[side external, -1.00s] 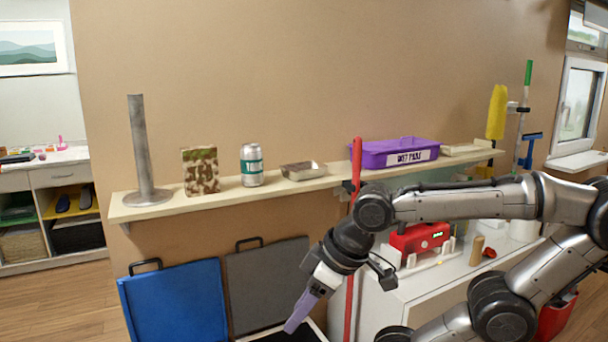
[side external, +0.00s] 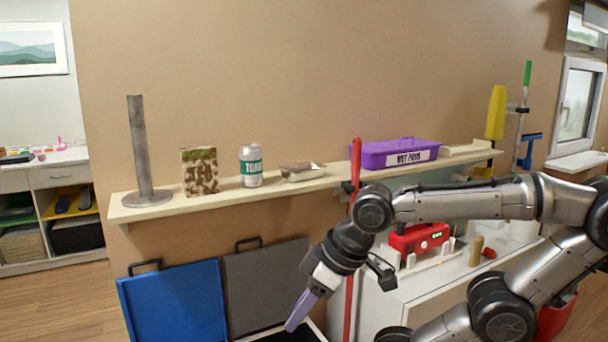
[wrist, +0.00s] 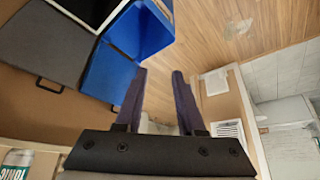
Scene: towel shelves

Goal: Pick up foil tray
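The foil tray (side external: 303,171) is a small, shallow silver tray. It sits on the long cream wall shelf (side external: 235,184), between a tonic can and a red pole. My gripper (side external: 292,322) hangs in front of and below the shelf, pointing down, well apart from the tray. The wrist view shows its two purple fingers (wrist: 160,78) spread apart with nothing between them. The tray is not visible in the wrist view.
The tonic can (side external: 251,165), a camouflage box (side external: 200,171) and a metal post stand left of the tray. A purple bin (side external: 400,153) is on the right. The upright red pole (side external: 355,185) stands by the shelf front. Blue (side external: 173,302) and grey panels lean below.

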